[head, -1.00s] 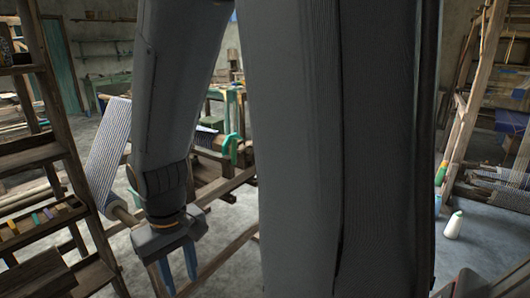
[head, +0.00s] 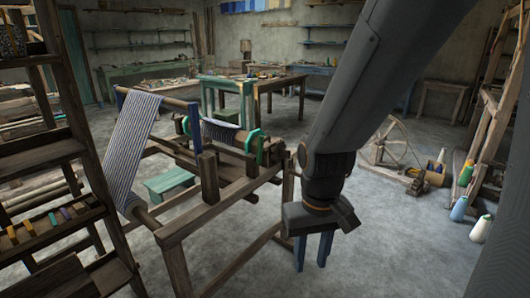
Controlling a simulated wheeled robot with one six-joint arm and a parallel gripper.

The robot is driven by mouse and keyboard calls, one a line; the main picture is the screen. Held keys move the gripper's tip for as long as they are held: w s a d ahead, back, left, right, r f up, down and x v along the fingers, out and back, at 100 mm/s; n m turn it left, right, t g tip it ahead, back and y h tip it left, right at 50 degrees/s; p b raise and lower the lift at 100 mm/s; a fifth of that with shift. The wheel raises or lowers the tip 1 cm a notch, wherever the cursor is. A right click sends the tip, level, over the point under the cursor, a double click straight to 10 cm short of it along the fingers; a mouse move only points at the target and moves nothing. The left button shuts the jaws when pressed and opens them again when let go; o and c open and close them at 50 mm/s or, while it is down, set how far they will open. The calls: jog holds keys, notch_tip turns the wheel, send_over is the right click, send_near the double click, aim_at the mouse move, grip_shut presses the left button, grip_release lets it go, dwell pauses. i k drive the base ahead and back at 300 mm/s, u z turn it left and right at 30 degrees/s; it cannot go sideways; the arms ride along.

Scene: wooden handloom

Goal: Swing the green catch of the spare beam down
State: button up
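A wooden loom frame (head: 218,211) stands left of centre in the head view. A wooden beam (head: 222,136) with some cloth on it lies across its far part. A green piece (head: 251,142), which looks like the catch, stands up at the beam's right end. Another green piece (head: 186,125) shows at its left end. Both are small, so their exact shape and angle are hard to tell. My gripper (head: 311,265) hangs with its two blue fingers pointing down, apart and with nothing between them. It is in front and to the right of the loom, clear of the green pieces.
Striped cloth (head: 130,145) hangs over the loom's left end. A dark shelf (head: 60,150) stands close at the left. Thread cones (head: 459,209) and a spinning wheel (head: 395,145) stand at the right. Floor between is bare.

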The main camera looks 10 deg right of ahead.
aim_at(261, 138)
jog(key=k, duration=0.65)
jog(key=z, duration=0.35)
jog(key=i, duration=1.4)
jog(key=u, duration=0.55)
jog(key=i, duration=0.55)
jog(key=z, duration=0.05)
